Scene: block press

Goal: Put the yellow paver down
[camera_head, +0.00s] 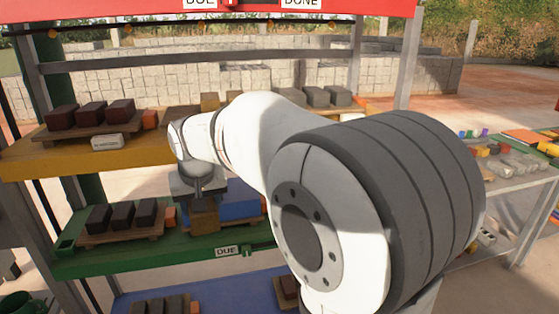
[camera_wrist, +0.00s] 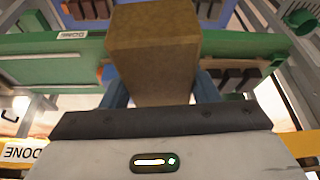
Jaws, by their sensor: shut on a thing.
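The yellow paver (camera_wrist: 153,45), a dull ochre block, is held between the two blue fingers of my gripper (camera_wrist: 160,88) in the wrist view. The head view shows the paver (camera_head: 205,220) hanging below my gripper (camera_head: 203,200), in front of or over the green shelf (camera_head: 100,262). I cannot tell whether its underside touches anything. The green shelf has a DUE sign on its front edge. Dark pavers (camera_head: 122,215) stand on a wooden board at its left. My arm hides part of the shelf's right side.
A blue object (camera_head: 238,207) lies right beside the held paver. A yellow shelf (camera_head: 50,163) with dark red pavers (camera_head: 90,114) is above, and a blue shelf (camera_head: 235,285) is below. A table (camera_head: 520,180) with small items stands at the right.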

